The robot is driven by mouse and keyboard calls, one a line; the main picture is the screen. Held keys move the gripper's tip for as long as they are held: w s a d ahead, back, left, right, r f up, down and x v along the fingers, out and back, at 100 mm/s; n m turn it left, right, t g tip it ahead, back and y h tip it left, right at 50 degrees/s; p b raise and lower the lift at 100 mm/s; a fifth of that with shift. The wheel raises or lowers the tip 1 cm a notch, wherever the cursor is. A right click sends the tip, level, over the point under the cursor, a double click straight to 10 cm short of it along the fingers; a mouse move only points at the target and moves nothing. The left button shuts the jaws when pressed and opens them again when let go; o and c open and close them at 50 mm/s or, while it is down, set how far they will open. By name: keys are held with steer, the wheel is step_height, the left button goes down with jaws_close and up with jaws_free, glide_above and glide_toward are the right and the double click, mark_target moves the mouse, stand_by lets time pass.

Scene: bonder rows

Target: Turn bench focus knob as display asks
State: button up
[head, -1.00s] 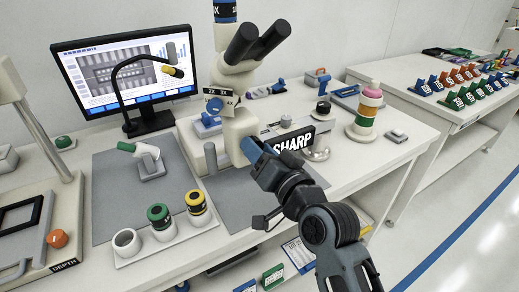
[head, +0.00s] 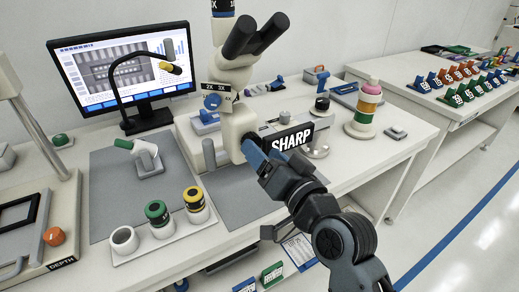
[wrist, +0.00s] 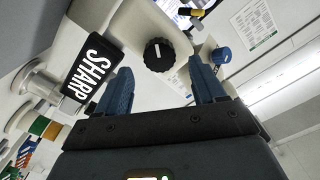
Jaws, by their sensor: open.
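The black focus knob (wrist: 158,55), with a white pointer mark, sits on the side of the pale microscope body in the wrist view. My gripper (wrist: 161,75) is open, its blue fingers to either side of and short of the knob, with nothing between them. In the head view my gripper (head: 254,155) is beside the lower microscope column, and its fingers and wrist hide most of the knob's surroundings. The black display sign (head: 291,138) reads SHARP in white letters; it also shows in the wrist view (wrist: 90,66), left of my fingers.
The microscope (head: 236,75) rises behind my gripper. A monitor (head: 120,68) and bent black lamp stand at the back left. A coloured ring stack (head: 367,112) stands right of the sign.

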steer(key=shift+b+v, duration=0.35)
steer(key=shift+v, duration=1.95)
steer(key=s+d+f+m+h, duration=0.1)
steer(key=s+d+f+h, duration=0.1)
steer(key=s+d+f, duration=0.4)
steer(key=s+d+f+m+h, duration=0.1)
steer(key=s+d+f+h, duration=0.15)
steer(key=s, duration=0.45)
steer(key=s+d+f+h, duration=0.3)
steer(key=s+d+f, duration=0.15)
steer(key=s, duration=0.25)
steer(key=s+d+r+n+h, duration=0.1)
steer(key=s+d, duration=0.3)
steer(key=s, duration=0.6)
steer(key=s+d+r+n+h, duration=0.1)
steer(key=s+d+r, duration=0.2)
steer(key=s, duration=0.6)
steer(key=shift+s+d+r, duration=0.35)
steer(key=shift+s+r, duration=0.05)
steer(key=shift+r, duration=0.4)
steer(key=shift+h, duration=0.25)
